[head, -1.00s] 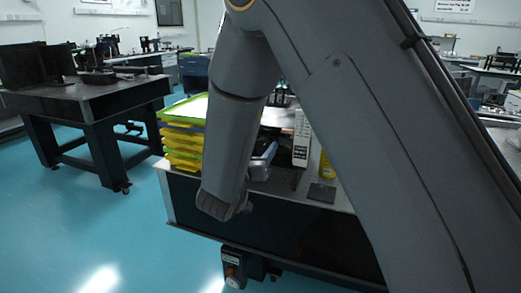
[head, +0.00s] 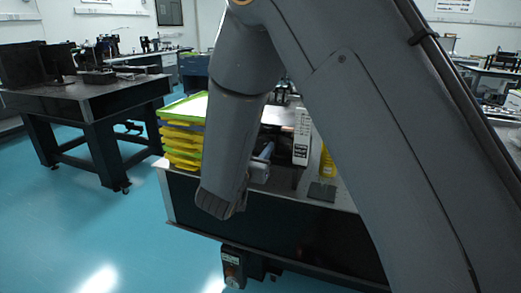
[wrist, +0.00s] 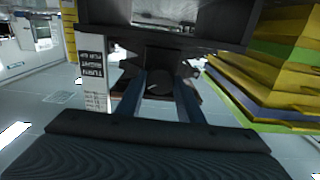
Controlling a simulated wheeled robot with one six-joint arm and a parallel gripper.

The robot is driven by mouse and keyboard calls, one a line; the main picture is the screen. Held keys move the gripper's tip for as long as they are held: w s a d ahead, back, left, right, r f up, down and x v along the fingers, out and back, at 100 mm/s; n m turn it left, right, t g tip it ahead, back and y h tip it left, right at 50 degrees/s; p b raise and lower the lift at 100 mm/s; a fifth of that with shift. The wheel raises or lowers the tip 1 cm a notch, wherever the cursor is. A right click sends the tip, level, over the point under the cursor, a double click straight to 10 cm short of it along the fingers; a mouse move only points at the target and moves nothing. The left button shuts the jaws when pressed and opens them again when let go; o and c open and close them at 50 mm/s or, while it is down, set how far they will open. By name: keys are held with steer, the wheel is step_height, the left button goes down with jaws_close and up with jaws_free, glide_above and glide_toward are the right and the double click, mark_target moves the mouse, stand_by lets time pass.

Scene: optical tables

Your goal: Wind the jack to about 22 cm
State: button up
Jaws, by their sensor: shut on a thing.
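The jack (wrist: 150,50) is dark, with a wide top plate, and fills the upper middle of the wrist view. Its round dark knob (wrist: 159,86) faces me. My gripper (wrist: 158,95) reaches straight to the knob and is shut on it, one finger on each side. In the head view my gripper (head: 260,168) shows partly beside my wrist, and my arm hides much of the jack. A white upright scale (head: 301,138) stands right of the jack. In the wrist view its printed label (wrist: 93,72) appears at left, but I cannot read a height from it.
A stack of yellow, green and blue trays (head: 183,135) stands close to the jack, at right in the wrist view (wrist: 275,85). A yellow bottle (head: 327,165) and a dark flat plate (head: 321,192) are right of the scale. Open floor (head: 110,230) lies left of the table.

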steer(key=m+b, duration=0.1)
steer(key=m, duration=0.2)
steer(key=shift+m, duration=0.4)
steer(key=m+b, duration=0.2)
steer(key=m, duration=0.1)
steer(key=shift+f+m, duration=0.1)
steer(key=shift+m, duration=0.2)
steer(key=m+b, duration=0.4)
steer(key=m, duration=0.2)
steer(key=shift+w+b, duration=0.1)
steer(key=shift+b, duration=0.25)
steer(key=m+b, duration=0.3)
steer(key=m, duration=0.1)
steer(key=m+b, duration=0.3)
steer(key=b, duration=0.1)
steer(key=shift+m, duration=0.3)
steer(key=m+b, duration=0.4)
steer(key=b, duration=0.1)
steer(key=shift+b, duration=0.4)
steer(key=m+b, duration=0.2)
steer(key=shift+b, duration=0.3)
steer(key=shift+m, duration=0.3)
